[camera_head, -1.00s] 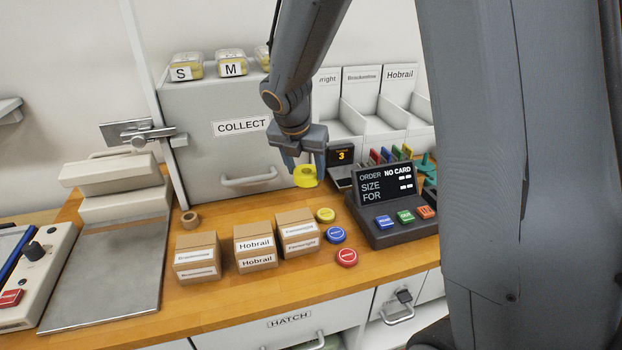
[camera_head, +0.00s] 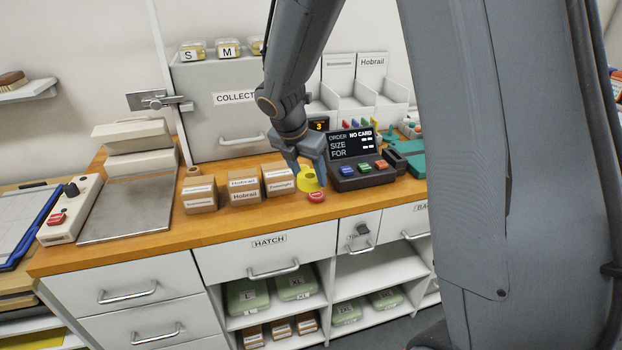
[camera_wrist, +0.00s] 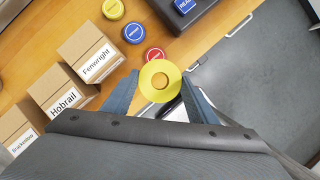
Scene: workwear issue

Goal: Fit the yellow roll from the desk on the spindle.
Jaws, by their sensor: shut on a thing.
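The yellow roll (camera_head: 309,185) is a short ring with an open hole. My gripper (camera_head: 308,173) is shut on it and holds it clear above the desk (camera_head: 150,238), near the front edge. In the wrist view the roll (camera_wrist: 146,90) sits between my two fingertips (camera_wrist: 160,78), with its hole facing the camera. A grey metal fitting (camera_head: 155,100) with a short horizontal part is on the wall at the left; I cannot tell for sure whether it is the spindle.
Brown boxes (camera_head: 244,198) stand left of the roll. A red disc (camera_head: 317,197) lies just beside it in the picture, and the order console (camera_head: 360,180) is to the right. A brown ring (camera_head: 194,171) lies behind the boxes. The grey collect cabinet (camera_head: 195,75) stands at the back.

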